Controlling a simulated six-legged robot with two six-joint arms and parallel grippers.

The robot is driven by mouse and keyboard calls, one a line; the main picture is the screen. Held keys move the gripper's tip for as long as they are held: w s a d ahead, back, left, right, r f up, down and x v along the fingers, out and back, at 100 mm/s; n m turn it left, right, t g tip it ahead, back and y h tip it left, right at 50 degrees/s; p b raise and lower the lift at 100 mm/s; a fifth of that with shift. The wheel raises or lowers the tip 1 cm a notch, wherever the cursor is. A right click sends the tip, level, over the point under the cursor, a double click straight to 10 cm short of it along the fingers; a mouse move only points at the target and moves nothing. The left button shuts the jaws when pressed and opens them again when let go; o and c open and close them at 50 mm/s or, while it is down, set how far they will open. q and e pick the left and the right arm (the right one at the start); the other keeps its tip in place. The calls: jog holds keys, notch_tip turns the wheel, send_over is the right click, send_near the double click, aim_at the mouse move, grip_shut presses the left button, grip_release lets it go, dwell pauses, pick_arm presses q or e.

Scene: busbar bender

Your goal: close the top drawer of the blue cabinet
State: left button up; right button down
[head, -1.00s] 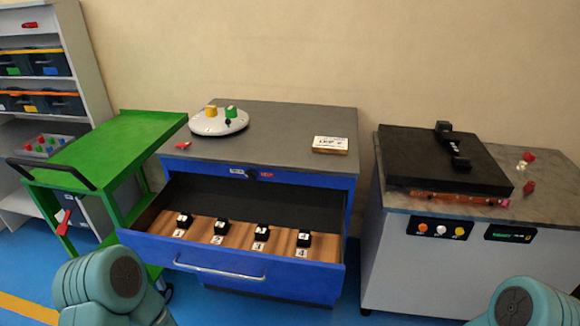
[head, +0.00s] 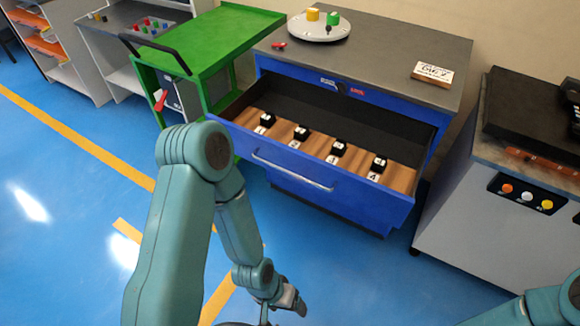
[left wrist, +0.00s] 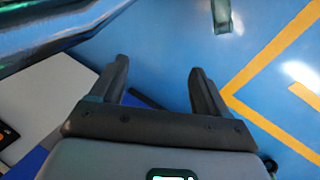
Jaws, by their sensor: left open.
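The blue cabinet (head: 300,76) has a dark grey top. Its top drawer (head: 345,203) is pulled well out, with a silver bar handle (head: 290,170) across its front. Several black blocks with number labels sit on a wooden insert inside. My left gripper (head: 295,302) is low, over the floor in front of the drawer and apart from it. In the left wrist view its two dark fingers (left wrist: 160,88) are spread with nothing between them. My right gripper is out of view; only part of that arm shows at the lower right.
A green cart (head: 215,45) stands left of the cabinet, close to the drawer's left side. A grey machine bench (head: 470,205) with buttons stands at the right. A round white plate (head: 318,30) and a sign (head: 432,73) rest on the cabinet. Blue floor in front is clear.

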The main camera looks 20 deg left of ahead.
pick_arm(q)
jog(key=shift+m+t, duration=0.3)
jog(key=shift+t, duration=0.5)
jog(key=w+b, duration=0.1)
jog(key=w+a+f, duration=0.1)
jog(key=w+f+b, duration=0.1)
jog(key=shift+w+a+b, duration=0.3)
jog(key=shift+a, duration=0.05)
jog(key=c, duration=1)
jog(key=w+a+b, duration=0.1)
jog(key=w, duration=0.1)
jog(key=w+a+f+m+t+b, duration=0.1)
jog(key=w, duration=0.1)
jog(key=w+a+t+b, duration=0.1)
jog(key=shift+w+a+f+b, duration=0.3)
jog(key=shift+w+a+b, duration=0.05)
jog(key=shift+w+b, duration=0.05)
grip_shut()
jog(key=m+t+y+b, duration=0.2)
jog(key=m+t+b, duration=1.2)
jog(key=m+b, duration=0.55)
send_near(237, 143)
jog(key=w+b, duration=0.2)
jog(key=w, duration=0.4)
jog(key=shift+w+d+y, duration=0.3)
jog(key=shift+w+y, duration=0.1)
jog(key=shift+w, duration=0.15)
